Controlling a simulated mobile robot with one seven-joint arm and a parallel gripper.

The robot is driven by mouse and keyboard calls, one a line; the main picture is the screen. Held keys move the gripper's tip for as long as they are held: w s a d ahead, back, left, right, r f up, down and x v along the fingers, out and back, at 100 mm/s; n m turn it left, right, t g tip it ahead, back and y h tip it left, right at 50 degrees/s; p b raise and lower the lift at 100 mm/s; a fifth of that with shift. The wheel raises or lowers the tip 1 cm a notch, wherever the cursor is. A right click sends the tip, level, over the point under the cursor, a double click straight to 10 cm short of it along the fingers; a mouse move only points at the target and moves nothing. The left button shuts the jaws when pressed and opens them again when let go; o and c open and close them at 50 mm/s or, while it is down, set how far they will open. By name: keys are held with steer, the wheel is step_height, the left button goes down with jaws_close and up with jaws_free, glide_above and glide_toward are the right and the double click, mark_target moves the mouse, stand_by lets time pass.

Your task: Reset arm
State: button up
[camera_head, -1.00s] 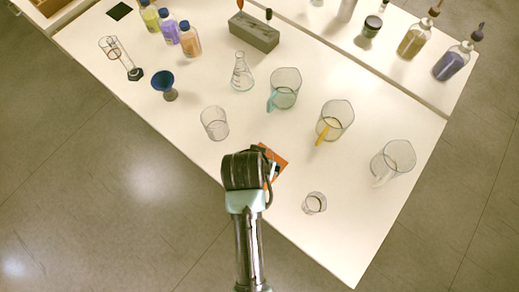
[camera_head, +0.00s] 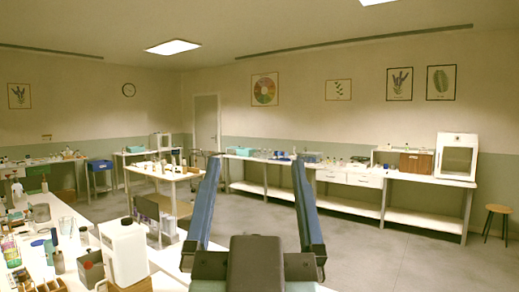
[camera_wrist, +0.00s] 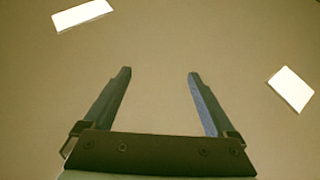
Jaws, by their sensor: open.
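My gripper (camera_head: 255,162) stands in the lower middle of the head view. Its two blue fingers point up and are wide apart, with nothing between them. In the wrist view my gripper (camera_wrist: 159,73) is also open and empty. Behind the fingers that view shows only a plain tan surface, which looks like the ceiling, with two bright light panels (camera_wrist: 83,15). No object touches the fingers.
A white jug (camera_head: 125,252) and several bottles stand on a bench at the lower left. A white island table (camera_head: 165,174) stands behind them. Wall benches run along the back, with a white cabinet (camera_head: 456,157) and a stool (camera_head: 497,221) at right. The floor (camera_head: 410,250) at right is clear.

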steer(key=s+r+t, duration=0.3)
steer(key=s+r, duration=0.3)
steer(key=r, duration=0.1)
steer(key=shift+d, duration=0.2)
steer(key=shift+f, duration=0.1)
